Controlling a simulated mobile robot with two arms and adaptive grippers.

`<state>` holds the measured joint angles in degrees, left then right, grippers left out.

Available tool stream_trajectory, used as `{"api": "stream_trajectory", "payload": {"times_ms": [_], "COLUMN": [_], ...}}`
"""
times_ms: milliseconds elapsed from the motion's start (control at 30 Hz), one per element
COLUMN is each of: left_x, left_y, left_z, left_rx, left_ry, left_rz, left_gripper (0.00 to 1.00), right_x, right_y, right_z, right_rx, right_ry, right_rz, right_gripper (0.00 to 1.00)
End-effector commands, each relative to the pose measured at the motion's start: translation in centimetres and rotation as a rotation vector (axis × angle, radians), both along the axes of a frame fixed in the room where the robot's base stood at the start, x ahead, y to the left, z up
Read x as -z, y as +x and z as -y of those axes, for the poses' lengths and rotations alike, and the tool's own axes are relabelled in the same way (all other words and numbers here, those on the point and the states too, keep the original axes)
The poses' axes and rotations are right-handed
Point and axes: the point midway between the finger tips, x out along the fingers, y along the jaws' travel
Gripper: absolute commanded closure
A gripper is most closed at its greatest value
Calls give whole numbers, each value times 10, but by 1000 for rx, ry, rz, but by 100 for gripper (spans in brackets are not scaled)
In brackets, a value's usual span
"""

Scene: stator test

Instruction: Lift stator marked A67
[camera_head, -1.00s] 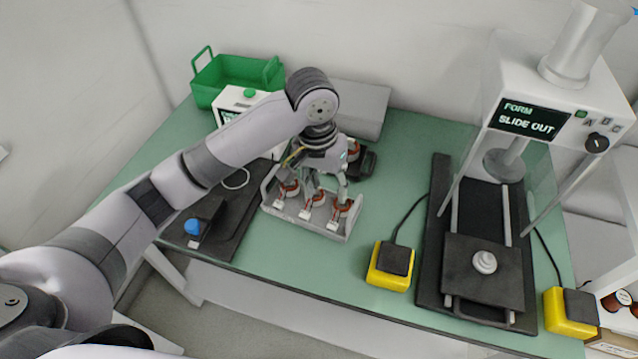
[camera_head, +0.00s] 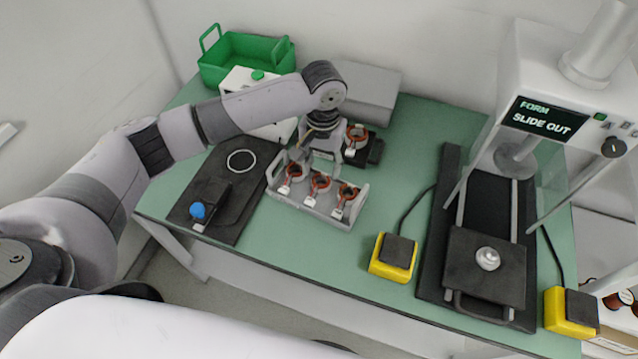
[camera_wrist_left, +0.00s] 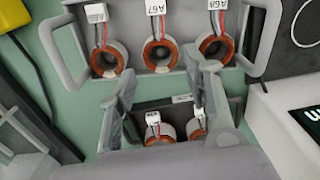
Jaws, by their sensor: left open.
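The stator marked A67 (camera_wrist_left: 159,53) is a copper-wound ring with a white tag, in the middle of a row of three in a grey tray (camera_wrist_left: 259,68). It also shows in the head view (camera_head: 319,182). The stator tagged A68 (camera_wrist_left: 216,46) sits beside it; the tag of the third (camera_wrist_left: 108,58) is too small to read. My left gripper (camera_head: 326,158) is open and empty, just behind the tray. In the left wrist view its fingers (camera_wrist_left: 165,88) stand apart, short of the A67 stator. My right gripper is out of view.
A black holder (camera_head: 375,152) with further stators (camera_wrist_left: 160,132) lies behind the tray, partly hidden by my gripper. A white box (camera_head: 240,80), a green crate (camera_head: 245,62) and a grey box (camera_head: 370,90) stand at the back. A press and yellow pedal (camera_head: 390,262) are on the right.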

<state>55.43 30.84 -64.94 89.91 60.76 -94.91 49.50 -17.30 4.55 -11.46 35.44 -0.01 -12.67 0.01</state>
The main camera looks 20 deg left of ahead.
Motion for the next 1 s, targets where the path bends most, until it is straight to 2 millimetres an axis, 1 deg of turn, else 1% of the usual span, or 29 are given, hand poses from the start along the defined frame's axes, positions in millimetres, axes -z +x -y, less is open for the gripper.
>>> {"api": "stream_trajectory", "payload": {"times_ms": [167,333,400,500,600,767,1000], "left_x": [10,33,45,54,58,58,58], "left_y": [-1,-4,-4,-3,-3,-3,-3], "left_z": [0,-2,-1,-1,-1,-1,-1], "left_rx": [1,0,1,2,2,2,2], "left_ry": [1,2,0,0,0,0,0], "left_rz": [-1,-2,-1,0,1,2,2], "left_gripper": [55,55,55,55,55,55,70], "right_x": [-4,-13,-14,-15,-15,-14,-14], "right_y": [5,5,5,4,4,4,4], "right_z": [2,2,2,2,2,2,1], "right_rx": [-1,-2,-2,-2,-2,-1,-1], "right_ry": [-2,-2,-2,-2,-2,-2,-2], "right_rz": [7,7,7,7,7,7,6], "right_gripper": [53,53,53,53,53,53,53]}}
